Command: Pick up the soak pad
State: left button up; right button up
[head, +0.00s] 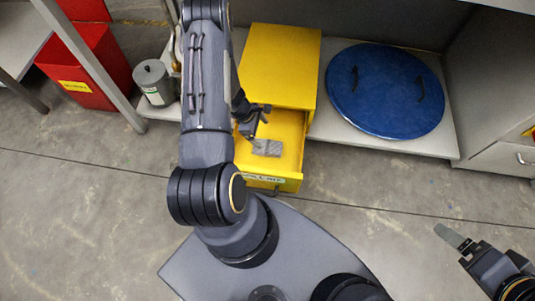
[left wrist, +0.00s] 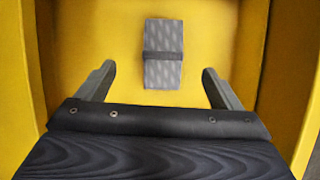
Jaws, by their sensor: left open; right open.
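The soak pad (head: 267,147) is a grey patterned block with a dark band around its middle. It lies on the floor of an open yellow drawer (head: 289,165). In the left wrist view the pad (left wrist: 163,69) lies ahead of and between the two fingers, apart from both. My left gripper (head: 254,118) is over the drawer, open and empty; its spread fingers also show in the left wrist view (left wrist: 157,88). My right gripper (head: 452,238) is at the lower right, away from the drawer, with nothing seen in it.
The drawer belongs to a yellow cabinet (head: 281,62). A round blue lid (head: 385,91) with two handles lies to its right on a grey shelf (head: 330,127). A grey can (head: 154,83) and a red bin (head: 90,68) stand at left. The drawer walls (left wrist: 250,55) surround the left gripper.

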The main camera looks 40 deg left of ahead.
aim_at(267, 146)
pick_arm(q)
jog(key=shift+n, duration=0.3)
jog(key=f, duration=0.2)
jog(key=f+b, duration=0.1)
jog(key=f, duration=0.3)
jog(key=shift+s+d, duration=0.35)
jog(key=shift+s, duration=0.05)
jog(key=b+x, duration=0.1)
jog(key=x, duration=0.1)
jog(key=b+x, duration=0.2)
jog(key=x, duration=0.1)
jog(key=shift+w, duration=0.45)
pick_arm(e)
notch_tip(267, 146, down, 5)
jog(key=shift+r, duration=0.2)
pick_arm(q)
jog(key=shift+d, duration=0.1)
jog(key=c, duration=1.1)
jog(key=shift+o, duration=0.2)
notch_tip(267, 146, up, 10)
jog(key=p, duration=0.4)
jog(key=shift+r, duration=0.1)
pick_arm(e)
notch_tip(267, 146, up, 4)
jog(key=shift+r, duration=0.15)
